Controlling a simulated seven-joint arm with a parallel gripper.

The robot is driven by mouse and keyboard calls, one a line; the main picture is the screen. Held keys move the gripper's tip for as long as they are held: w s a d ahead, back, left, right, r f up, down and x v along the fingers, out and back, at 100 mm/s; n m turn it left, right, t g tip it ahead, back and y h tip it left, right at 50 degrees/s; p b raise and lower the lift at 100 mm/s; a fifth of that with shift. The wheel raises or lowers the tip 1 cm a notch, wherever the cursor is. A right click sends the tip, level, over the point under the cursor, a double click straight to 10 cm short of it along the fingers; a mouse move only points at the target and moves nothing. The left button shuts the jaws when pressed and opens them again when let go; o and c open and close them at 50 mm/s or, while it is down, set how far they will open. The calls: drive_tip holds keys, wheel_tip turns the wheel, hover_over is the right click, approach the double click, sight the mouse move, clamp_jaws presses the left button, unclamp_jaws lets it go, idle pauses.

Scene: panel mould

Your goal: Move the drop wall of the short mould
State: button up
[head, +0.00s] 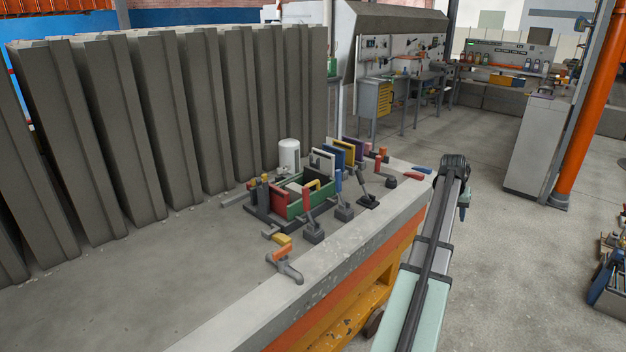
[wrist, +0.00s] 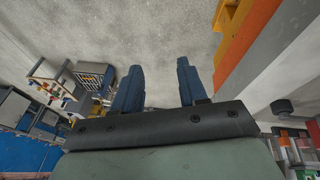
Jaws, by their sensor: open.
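A low mould-like box with green sides and a red end (head: 298,205) stands on the grey bench top in the head view. Several upright coloured plates, including a blue plate (head: 343,153) and a white plate (head: 322,163), stand behind it. I cannot tell which part is the drop wall or which mould is the short one. My gripper (head: 463,211) is beyond the bench's right edge, apart from these things and pointing down. In the wrist view my gripper (wrist: 158,82) shows two blue fingers spread apart with nothing between them. The floor lies beyond them.
Levers with coloured handles, such as a red-handled lever (head: 309,222), stand along the bench's near side. An orange-handled clamp (head: 285,262) is nearer. A white cylinder (head: 289,157) stands behind. Tall concrete panels (head: 205,110) line the left. The bench's front left is clear.

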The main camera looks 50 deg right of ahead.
drive_tip(key=w+a+r+t, duration=0.1)
drive_tip(key=w+a+r, duration=0.15)
drive_tip(key=w, duration=0.55)
drive_tip(key=w+a+r+m+y, duration=0.1)
drive_tip(key=w+a+r, duration=0.15)
drive_tip(key=w, duration=0.45)
drive_tip(key=w+a+r+t, duration=0.1)
drive_tip(key=w+r, duration=0.3)
drive_tip(key=w, duration=0.4)
drive_tip(key=m+t+y, duration=0.1)
drive_tip(key=m+y, duration=0.1)
drive_tip(key=y, duration=0.1)
approach(313, 183)
drive_tip(key=f, duration=0.2)
drive_tip(key=w+f, duration=0.1)
drive_tip(key=f, duration=0.5)
drive_tip(key=shift+w+a, duration=0.1)
drive_tip(key=shift+w, duration=0.2)
clamp_jaws()
